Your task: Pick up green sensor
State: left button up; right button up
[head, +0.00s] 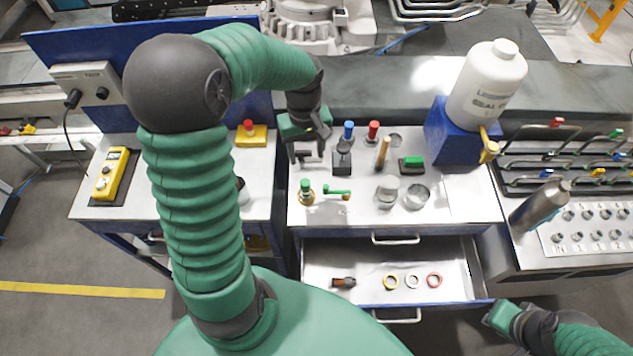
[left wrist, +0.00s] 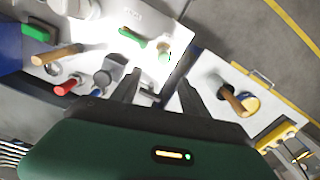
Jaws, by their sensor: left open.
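Several small green parts stand on the white workbench top, and I cannot tell for sure which is the sensor. A green-capped brass piece (head: 306,192) stands at the bench's front left; it also shows in the left wrist view (left wrist: 163,50). A green lever-like piece (head: 337,192) lies just right of it, also in the left wrist view (left wrist: 132,38). A green-topped dark block (head: 412,163) sits further right. My left gripper (head: 307,154) is open and empty, above the bench's left edge behind the brass piece. My right gripper (head: 497,318) is at the lower right; its fingers are unclear.
Blue (head: 348,131) and red (head: 373,131) topped parts, a wooden-handled tool (head: 382,153) and metal cups (head: 417,196) share the bench. A white bottle (head: 487,85) stands on a blue block at right. An open drawer (head: 372,285) with rings juts out in front.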

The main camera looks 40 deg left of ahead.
pick_arm(q)
send_over(305, 182)
jog(key=f, duration=0.4)
jog(key=shift+s+f, duration=0.25)
jog(key=f, duration=0.1)
jog(key=w+f, duration=0.1)
jog(key=f, duration=0.2)
jog(key=shift+w+a+f, duration=0.15)
jog(key=shift+w+f, duration=0.15)
jog(key=shift+w, duration=0.1)
jog(key=f, duration=0.1)
jog(key=s+f, duration=0.1)
jog(key=f+p, duration=0.1)
jog(key=shift+s+d+f, duration=0.15)
jog(key=shift+d+f, duration=0.15)
jog(key=shift+d, duration=0.05)
jog(key=shift+s+a+f, duration=0.1)
jog(key=shift+f, duration=0.35)
jog(key=shift+w+a+f, duration=0.15)
jog(key=shift+w, duration=0.05)
jog(key=shift+c, duration=0.7)
jog(key=shift+a, duration=0.1)
jog(key=shift+c, duration=1.1)
jog(key=shift+s+d, duration=0.1)
jog(key=shift+d, duration=0.1)
grip_shut()
pick_arm(e)
jog(key=shift+s+a+r, duration=0.2)
jog(key=shift+s+r, duration=0.1)
jog(key=shift+r, duration=0.35)
